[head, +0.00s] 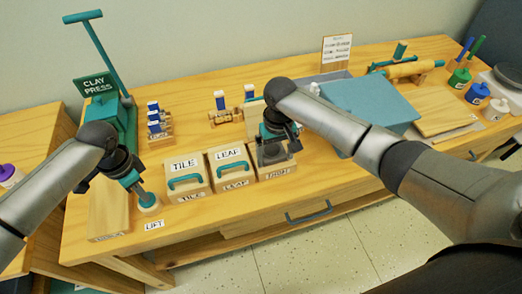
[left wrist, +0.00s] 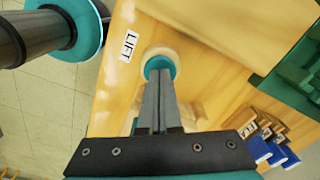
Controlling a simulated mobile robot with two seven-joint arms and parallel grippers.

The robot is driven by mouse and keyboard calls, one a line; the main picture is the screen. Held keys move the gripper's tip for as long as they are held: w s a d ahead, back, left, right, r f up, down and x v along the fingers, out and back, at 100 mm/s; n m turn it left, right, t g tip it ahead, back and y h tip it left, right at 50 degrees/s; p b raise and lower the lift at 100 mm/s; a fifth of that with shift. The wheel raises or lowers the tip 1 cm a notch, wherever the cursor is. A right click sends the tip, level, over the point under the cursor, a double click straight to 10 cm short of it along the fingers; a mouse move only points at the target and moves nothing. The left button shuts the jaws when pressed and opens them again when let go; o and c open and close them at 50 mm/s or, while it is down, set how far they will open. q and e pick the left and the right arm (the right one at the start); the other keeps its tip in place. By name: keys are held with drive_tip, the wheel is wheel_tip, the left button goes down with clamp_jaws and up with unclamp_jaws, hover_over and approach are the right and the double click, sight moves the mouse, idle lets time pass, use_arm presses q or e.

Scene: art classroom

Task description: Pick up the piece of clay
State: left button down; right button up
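I cannot pick out a piece of clay for certain in either view. My left gripper (head: 142,192) is over the front left of the table, pointing down at a round cream knob with a teal top (head: 150,205) near a LIFT label. In the left wrist view its grey fingers (left wrist: 160,78) lie together, tips over the teal top (left wrist: 160,62); whether they touch it is unclear. My right gripper (head: 273,150) is over the rightmost of three labelled wooden boxes (head: 276,172). Its fingers are too small and dark to read, and they partly hide what is there.
Two boxes with teal handles, TILE (head: 186,174) and LEAF (head: 232,168), stand left of my right gripper. A teal clay press (head: 122,115) stands behind my left gripper. A wooden board (head: 110,212) lies at the table's left. A blue-grey board (head: 370,103) and several paint jars are to the right.

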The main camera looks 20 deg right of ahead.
sight(275, 158)
use_arm(q)
drive_tip(key=shift+s+f, duration=0.1)
use_arm(e)
drive_tip(key=c, duration=1.1)
wheel_tip(275, 158, up, 16)
drive_tip(key=shift+r, duration=0.1)
idle(0.4)
